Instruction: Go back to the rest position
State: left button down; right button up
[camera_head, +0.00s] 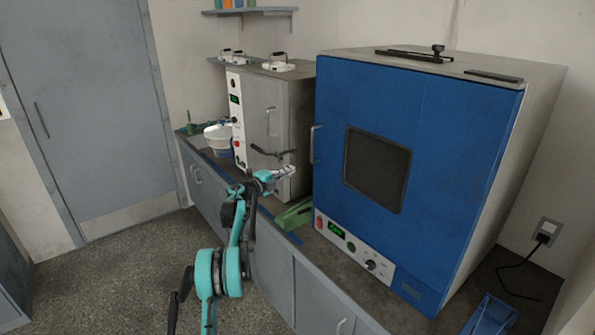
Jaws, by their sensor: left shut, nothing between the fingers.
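My left arm comes up from the lower left, teal and black. Its left gripper (287,172) is shut and empty, held in front of the smaller grey oven (268,115) near the counter's front edge. My right gripper is not in this view. No object is in the left gripper's fingers.
A large blue-doored oven (430,110) stands on the counter (345,268) at the right. A green object (294,215) lies near the counter's front edge. A blue object (490,317) is at the lower right. The floor (110,265) is clear.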

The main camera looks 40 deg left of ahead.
pick_arm(q)
jog(key=shift+s+a+p, duration=0.1)
jog(key=shift+s+a, duration=0.3)
jog(key=shift+a, duration=0.3)
jog(key=shift+s+a+p, duration=0.15)
jog(key=shift+s+a, duration=0.25)
jog(key=shift+a, duration=0.35)
jog(key=shift+s+a+p, duration=0.1)
jog(key=shift+s+a, duration=0.3)
jog(key=shift+a, duration=0.3)
